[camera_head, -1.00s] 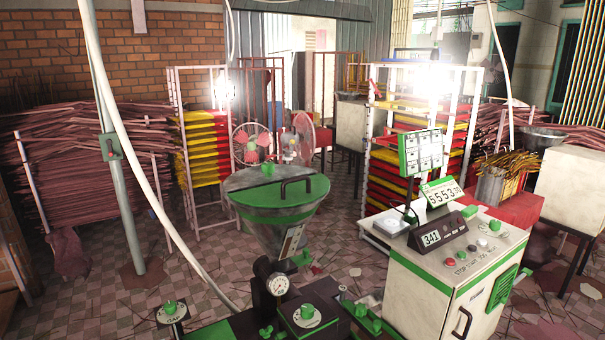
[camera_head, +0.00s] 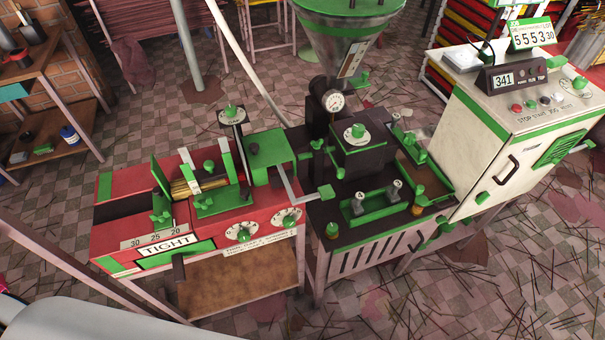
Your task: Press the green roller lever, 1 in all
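The extruder machine (camera_head: 365,215) stands in the middle of the view, with a red bench unit (camera_head: 200,228) joined to its left side. A bent grey metal arm with a green end (camera_head: 326,192) reaches from the red unit toward the dark machine top. It looks like a lever, but I cannot tell for sure that it is the green roller lever. Other green parts sit nearby, such as a green block (camera_head: 270,150) and green clamps (camera_head: 160,207) on the red unit. Neither of my grippers is in view.
A white control cabinet (camera_head: 510,120) with a 341 display (camera_head: 505,78) stands at the right. A wooden shelf (camera_head: 45,90) with bottles is at the upper left. A hopper (camera_head: 345,45) rises behind the machine. Thin sticks litter the tiled floor at the lower right.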

